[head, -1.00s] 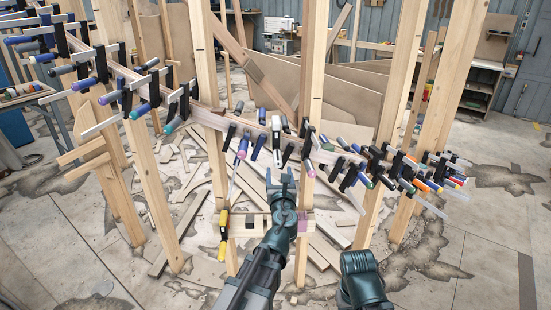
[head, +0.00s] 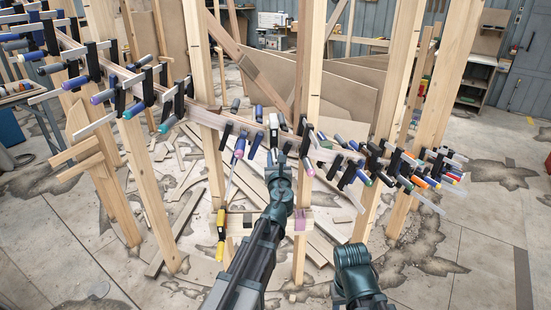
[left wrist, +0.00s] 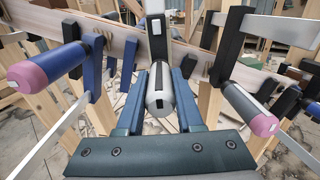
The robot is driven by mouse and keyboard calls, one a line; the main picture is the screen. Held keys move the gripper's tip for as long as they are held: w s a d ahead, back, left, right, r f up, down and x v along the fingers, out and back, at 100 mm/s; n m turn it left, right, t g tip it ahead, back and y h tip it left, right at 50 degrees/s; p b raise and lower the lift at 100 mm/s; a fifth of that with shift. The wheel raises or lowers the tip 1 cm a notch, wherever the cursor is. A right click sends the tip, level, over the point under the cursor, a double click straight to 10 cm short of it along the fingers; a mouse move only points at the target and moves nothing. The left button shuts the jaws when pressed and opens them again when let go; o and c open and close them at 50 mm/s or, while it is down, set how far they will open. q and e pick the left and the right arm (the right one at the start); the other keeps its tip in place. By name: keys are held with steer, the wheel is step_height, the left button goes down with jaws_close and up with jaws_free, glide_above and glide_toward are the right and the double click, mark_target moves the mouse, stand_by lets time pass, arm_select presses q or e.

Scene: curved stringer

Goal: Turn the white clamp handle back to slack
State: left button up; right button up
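The white clamp (head: 274,130) sits on the curved wooden strip near the middle of the head view. In the left wrist view its handle (left wrist: 160,92) is a rounded white-and-dark striped grip, pointing toward the camera. My left gripper (head: 279,168) is just below the clamp in the head view. In the left wrist view its two blue-green fingers (left wrist: 159,75) lie on either side of the handle. The fingers look open, with little room beside the handle; contact cannot be told.
A blue clamp with a pink-ended handle (left wrist: 45,68) is close on the left, and a dark clamp with a grey, pink-ended handle (left wrist: 250,108) on the right. Upright wooden posts (head: 311,80) support the strip (head: 205,117). A yellow-handled clamp (head: 221,222) hangs lower down.

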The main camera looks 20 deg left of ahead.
arm_select(q)
jaws_close()
